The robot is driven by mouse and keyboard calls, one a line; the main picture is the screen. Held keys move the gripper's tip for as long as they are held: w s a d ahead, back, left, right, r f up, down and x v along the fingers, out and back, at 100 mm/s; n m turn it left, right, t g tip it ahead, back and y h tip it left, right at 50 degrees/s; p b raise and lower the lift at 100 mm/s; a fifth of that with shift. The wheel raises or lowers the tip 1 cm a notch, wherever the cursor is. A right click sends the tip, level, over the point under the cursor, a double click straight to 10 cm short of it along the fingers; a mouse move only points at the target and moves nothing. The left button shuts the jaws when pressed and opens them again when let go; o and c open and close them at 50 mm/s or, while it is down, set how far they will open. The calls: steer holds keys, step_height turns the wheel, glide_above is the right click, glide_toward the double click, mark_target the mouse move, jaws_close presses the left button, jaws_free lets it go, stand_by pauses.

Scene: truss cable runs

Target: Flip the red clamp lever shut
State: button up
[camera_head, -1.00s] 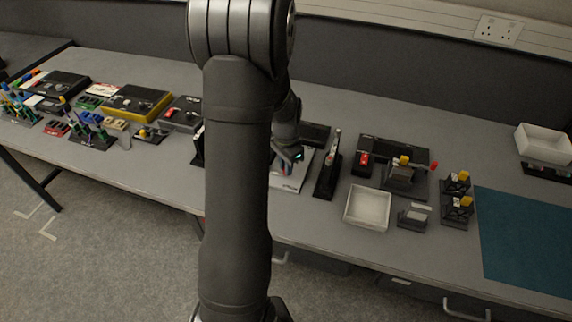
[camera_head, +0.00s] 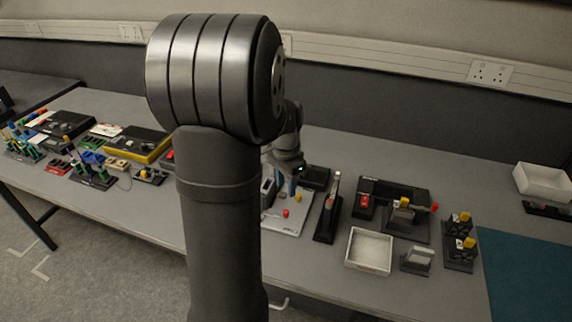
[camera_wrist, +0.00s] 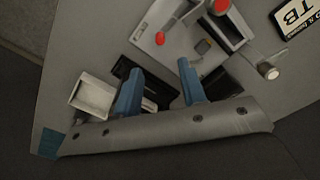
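I cannot tell for sure which red part is the clamp lever. A small red tip (camera_head: 435,207) sticks out at the right of a dark fixture (camera_head: 405,219) with a yellow part. A red block (camera_head: 364,201) sits on a black base left of it.
Black holders with yellow parts (camera_head: 461,243) stand further right, before a teal mat (camera_head: 525,275).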

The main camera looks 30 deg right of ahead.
step_height(320, 180, up, 7)
glide_above(286, 211)
steer(key=shift+f, duration=0.1)
stand_by(0.5)
step_height(286, 211, down, 17)
steer(key=shift+f, duration=0.2)
stand_by(0.4)
steer(key=shift+f, duration=0.1)
steer(key=n, duration=0.2)
steer(key=shift+w+d+n, duration=0.25)
steer(key=shift+w+n, duration=0.05)
steer(key=shift+w, duration=0.05)
step_height(286, 211, up, 24)
steer(key=w+a+n, duration=0.1)
steer(key=n, duration=1.2)
steer(key=shift+w+a, duration=0.2)
steer(key=shift+a, duration=0.1)
stand_by(1.6)
